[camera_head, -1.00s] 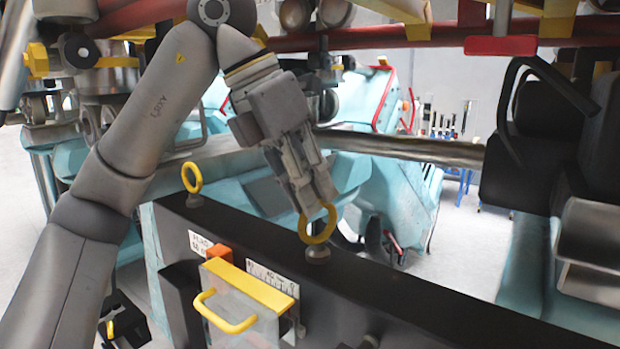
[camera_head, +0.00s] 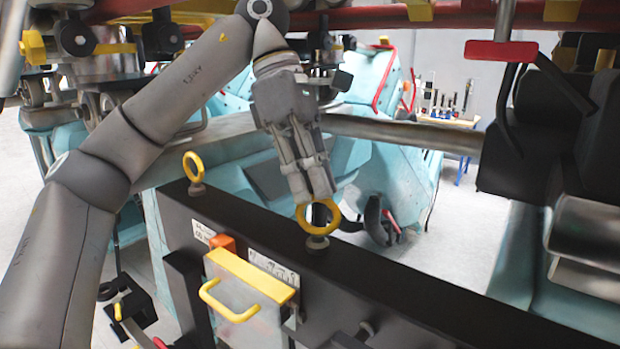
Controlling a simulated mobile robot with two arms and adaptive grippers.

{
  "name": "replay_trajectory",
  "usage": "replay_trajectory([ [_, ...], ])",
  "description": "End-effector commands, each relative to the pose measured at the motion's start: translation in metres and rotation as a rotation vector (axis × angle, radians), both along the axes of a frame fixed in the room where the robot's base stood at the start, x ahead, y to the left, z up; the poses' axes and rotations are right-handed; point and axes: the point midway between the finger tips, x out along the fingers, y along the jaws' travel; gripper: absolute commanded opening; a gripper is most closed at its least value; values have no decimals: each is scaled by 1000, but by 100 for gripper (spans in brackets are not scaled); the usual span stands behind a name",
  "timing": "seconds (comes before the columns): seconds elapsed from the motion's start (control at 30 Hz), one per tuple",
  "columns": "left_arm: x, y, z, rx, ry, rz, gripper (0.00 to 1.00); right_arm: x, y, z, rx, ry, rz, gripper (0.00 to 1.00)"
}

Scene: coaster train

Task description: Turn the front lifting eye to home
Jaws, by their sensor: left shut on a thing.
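Two yellow lifting eyes stand upright on the top of a long black beam. The nearer, right-hand lifting eye (camera_head: 318,230) is a ring on a grey round base, seen almost face-on. The other lifting eye (camera_head: 194,167) stands farther left and appears narrower. My left gripper (camera_head: 318,197) reaches down from above and is shut on the top of the nearer ring. The fingertips hide a little of the ring's upper edge. My right gripper is out of view.
The black beam (camera_head: 430,294) runs from upper left to lower right. A box with a yellow handle (camera_head: 229,303) and an orange block (camera_head: 222,242) sit on its near side. A metal bar (camera_head: 400,134) crosses behind my gripper. Black seat parts (camera_head: 535,140) stand at right.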

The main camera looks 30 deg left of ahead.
Motion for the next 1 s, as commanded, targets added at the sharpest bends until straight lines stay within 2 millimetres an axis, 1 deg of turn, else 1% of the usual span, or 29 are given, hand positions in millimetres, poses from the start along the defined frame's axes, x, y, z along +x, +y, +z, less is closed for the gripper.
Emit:
replay_trajectory([
  [0.2,2,-1,1,2,-2,-160,0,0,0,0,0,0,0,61],
  [0.5,3,-2,1,1,-3,-307,0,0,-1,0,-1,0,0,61],
  [0.73,4,-2,0,2,-2,-352,0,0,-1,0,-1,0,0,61],
  [1.0,4,-2,-1,1,0,-360,0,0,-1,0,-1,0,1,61],
])
